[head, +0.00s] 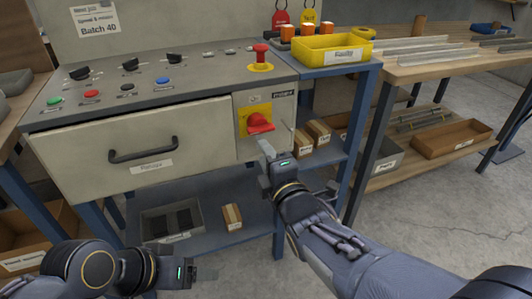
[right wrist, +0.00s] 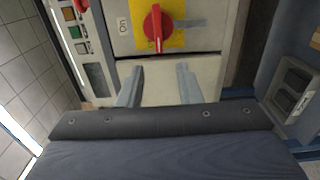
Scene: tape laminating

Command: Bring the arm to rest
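My right gripper (head: 272,150) is in front of the control cabinet, just below the red rotary switch (head: 259,123) on its yellow plate. In the right wrist view the two fingers (right wrist: 156,85) are spread apart with nothing between them, and the red switch (right wrist: 153,28) is beyond their tips. The gripper looks apart from the switch, though the exact gap is hard to judge. My left gripper (head: 205,274) is low at the bottom left of the head view, in front of the lower shelf. Its fingers are too unclear to tell open from shut.
The control panel (head: 210,70) has several buttons, knobs and a red emergency stop (head: 261,58). A closed drawer (head: 140,150) is below it. A yellow bin (head: 332,49) stands at right. A wooden workbench (head: 430,68) holds metal bars. Grey floor (head: 440,215) is open at the lower right.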

